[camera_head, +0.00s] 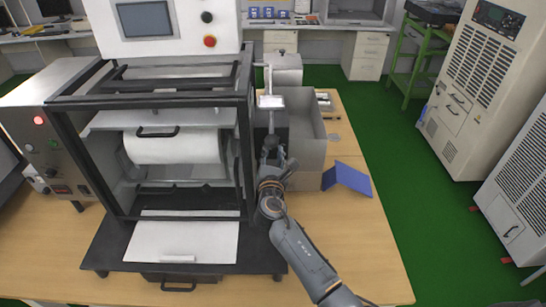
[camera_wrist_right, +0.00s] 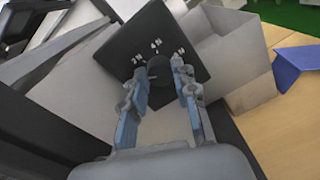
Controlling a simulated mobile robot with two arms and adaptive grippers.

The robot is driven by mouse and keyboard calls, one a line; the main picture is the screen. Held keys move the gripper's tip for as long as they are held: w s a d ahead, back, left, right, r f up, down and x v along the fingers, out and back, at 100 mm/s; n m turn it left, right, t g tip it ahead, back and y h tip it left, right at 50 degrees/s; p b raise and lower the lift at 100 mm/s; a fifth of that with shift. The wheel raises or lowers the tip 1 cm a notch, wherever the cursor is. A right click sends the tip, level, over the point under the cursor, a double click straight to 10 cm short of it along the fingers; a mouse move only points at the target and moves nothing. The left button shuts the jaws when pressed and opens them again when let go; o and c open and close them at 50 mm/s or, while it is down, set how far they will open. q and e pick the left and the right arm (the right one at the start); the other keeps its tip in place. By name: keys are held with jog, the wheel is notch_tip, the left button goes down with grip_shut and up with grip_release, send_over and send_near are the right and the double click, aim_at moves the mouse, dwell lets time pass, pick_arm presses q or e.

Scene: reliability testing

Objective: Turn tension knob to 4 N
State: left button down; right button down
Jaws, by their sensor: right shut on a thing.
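The tension knob (camera_wrist_right: 158,68) is a dark round knob on a black square plate (camera_wrist_right: 190,32). White marks stand around it: one at the left, "4 N" at the top and one at the right; the side marks are hard to read. My right gripper (camera_wrist_right: 160,82) is shut on the knob, a blue-padded finger on each side. The knob's pointer direction cannot be made out. In the head view my right gripper (camera_head: 271,146) is at the right side of the black-framed machine (camera_head: 246,130), and the knob is hidden there. My left gripper is not in view.
A grey open box (camera_head: 310,150) stands right beside the gripper, with a blue folded piece (camera_head: 347,178) on the wooden table (camera_head: 365,235) past it. The machine's black frame is close on the left. The table's front right is clear.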

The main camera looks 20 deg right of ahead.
jog(key=m+b, duration=0.2)
jog(key=m, duration=0.2)
jog(key=shift+f, duration=0.15)
jog(key=m+b, duration=0.2)
jog(key=m, duration=0.2)
jog(key=shift+y, duration=0.3)
jog(key=m+b, duration=0.2)
jog(key=m, duration=0.2)
jog(key=shift+m+b, duration=0.85)
jog(key=shift+m, duration=0.65)
jog(key=shift+r, duration=0.2)
jog(key=c, duration=1)
grip_release()
jog(key=shift+c, duration=0.2)
